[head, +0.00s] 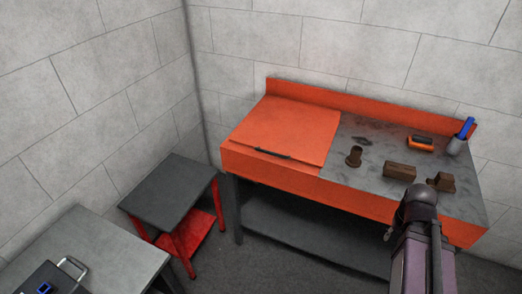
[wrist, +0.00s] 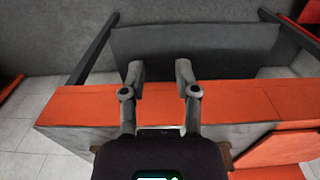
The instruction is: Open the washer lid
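The washer is an orange bench-like unit (head: 280,178) against the back wall in the head view. Its flat orange lid (head: 290,128) covers the left part of the top and lies shut. A dark bar handle (head: 272,153) runs along the lid's front edge. In the wrist view, the washer's orange front rim (wrist: 70,106) crosses behind my gripper (wrist: 159,76). My gripper's two fingers are apart with nothing between them. In the head view my arm rises at the lower right, right of the lid; the fingers cannot be made out there.
The washer's grey top holds a brown cylinder (head: 354,156), a brown block (head: 400,171), a brown stepped part (head: 441,182), an orange-black tool (head: 420,143) and a cup (head: 456,146). A grey-topped red stand (head: 168,192) is left; a grey table (head: 100,244) is lower left. Floor shows between.

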